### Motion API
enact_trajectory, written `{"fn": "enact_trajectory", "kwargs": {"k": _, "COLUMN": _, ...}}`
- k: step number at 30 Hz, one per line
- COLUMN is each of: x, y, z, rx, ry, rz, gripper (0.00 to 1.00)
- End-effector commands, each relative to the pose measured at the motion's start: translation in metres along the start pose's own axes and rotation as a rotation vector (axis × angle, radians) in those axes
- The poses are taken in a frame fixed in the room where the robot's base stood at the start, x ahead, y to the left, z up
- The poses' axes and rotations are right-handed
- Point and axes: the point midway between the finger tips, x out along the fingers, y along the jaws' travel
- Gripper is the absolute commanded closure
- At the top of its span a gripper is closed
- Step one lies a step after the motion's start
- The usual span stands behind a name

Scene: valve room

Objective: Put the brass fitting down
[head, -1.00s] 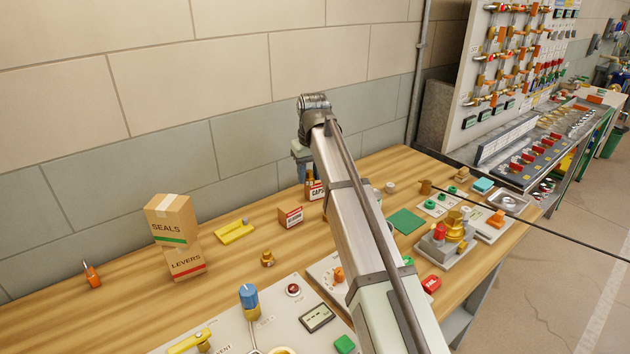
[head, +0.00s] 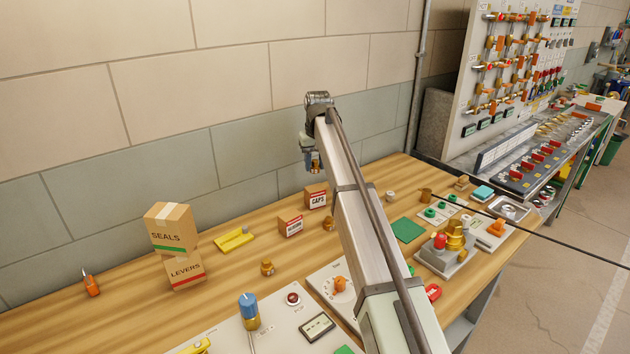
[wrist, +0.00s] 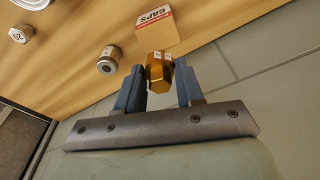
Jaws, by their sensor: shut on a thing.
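My gripper (wrist: 159,88) is shut on a brass fitting (wrist: 157,66), a gold hexagonal piece with small pale markings, held between the blue fingers in the wrist view. In the head view my gripper (head: 313,162) hangs above the back of the wooden bench, in front of the wall, with the fitting clear of the surface. Another brass fitting (head: 267,267) stands upright on the bench at centre-left. A further brass piece (head: 329,224) stands by the CAPS box, partly beside my arm.
The CAPS box (head: 316,197) is below my gripper and also shows in the wrist view (wrist: 156,32). A second small box (head: 291,226), a yellow lever (head: 234,239) and stacked SEALS and LEVERS boxes (head: 176,230) stand left. Bare wood (head: 215,285) lies between them and the panels.

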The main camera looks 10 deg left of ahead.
Motion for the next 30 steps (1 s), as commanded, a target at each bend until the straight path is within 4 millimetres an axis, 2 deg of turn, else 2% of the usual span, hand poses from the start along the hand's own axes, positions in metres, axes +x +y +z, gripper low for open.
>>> {"fn": "enact_trajectory", "kwargs": {"k": 3, "x": 0.018, "y": 0.0, "z": 0.003, "rx": -0.001, "ry": -0.001, "rz": 0.0, "gripper": 0.94}}
{"fn": "enact_trajectory", "kwargs": {"k": 8, "x": 0.027, "y": 0.0, "z": 0.004, "rx": -0.001, "ry": 0.0, "rz": 0.0, "gripper": 0.94}}
{"fn": "enact_trajectory", "kwargs": {"k": 16, "x": 0.056, "y": 0.0, "z": 0.009, "rx": -0.001, "ry": -0.001, "rz": 0.0, "gripper": 0.94}}
{"fn": "enact_trajectory", "kwargs": {"k": 29, "x": 0.062, "y": 0.0, "z": 0.009, "rx": -0.001, "ry": 0.001, "rz": 0.0, "gripper": 0.94}}
{"fn": "enact_trajectory", "kwargs": {"k": 30, "x": 0.062, "y": 0.0, "z": 0.009, "rx": -0.001, "ry": 0.001, "rz": 0.0, "gripper": 0.6}}
